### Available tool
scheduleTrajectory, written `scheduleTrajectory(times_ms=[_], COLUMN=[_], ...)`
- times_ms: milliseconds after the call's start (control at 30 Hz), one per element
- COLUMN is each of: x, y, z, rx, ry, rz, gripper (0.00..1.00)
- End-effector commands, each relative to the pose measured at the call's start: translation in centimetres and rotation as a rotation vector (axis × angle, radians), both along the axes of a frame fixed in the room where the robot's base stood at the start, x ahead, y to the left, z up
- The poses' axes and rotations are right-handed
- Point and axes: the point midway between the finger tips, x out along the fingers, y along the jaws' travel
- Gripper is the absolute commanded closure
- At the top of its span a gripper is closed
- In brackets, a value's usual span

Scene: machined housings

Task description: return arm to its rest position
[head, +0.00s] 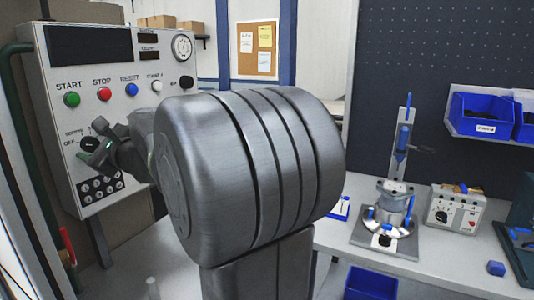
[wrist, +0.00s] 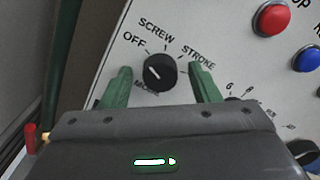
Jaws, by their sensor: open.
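My gripper (wrist: 160,88) is open in the wrist view, its two green fingers on either side of a black rotary knob (wrist: 160,71) without visibly gripping it. The knob's pointer line aims up-left, towards the OFF label. SCREW and STROKE labels are around it. In the head view my gripper (head: 95,152) is at the lower left of the control panel (head: 122,78), close to its face. My grey arm fills the middle of that view and hides part of the panel's right side and the bench behind.
The panel carries green, red and blue buttons and a gauge (head: 182,46). On the right, a workbench (head: 345,240) holds a fixture with a housing (head: 391,203) and a small control box (head: 456,207). Blue bins (head: 484,115) hang behind. A red-handled valve (head: 68,243) is at lower left.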

Motion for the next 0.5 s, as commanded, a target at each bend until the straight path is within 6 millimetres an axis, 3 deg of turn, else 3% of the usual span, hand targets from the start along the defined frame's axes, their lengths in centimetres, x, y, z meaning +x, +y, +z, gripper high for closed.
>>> scheduleTrajectory(times_ms=[500], x=[0.19], y=[-0.11], z=[0.43], rx=[0.207], ry=[0.403], rz=[-0.002], gripper=[0.44])
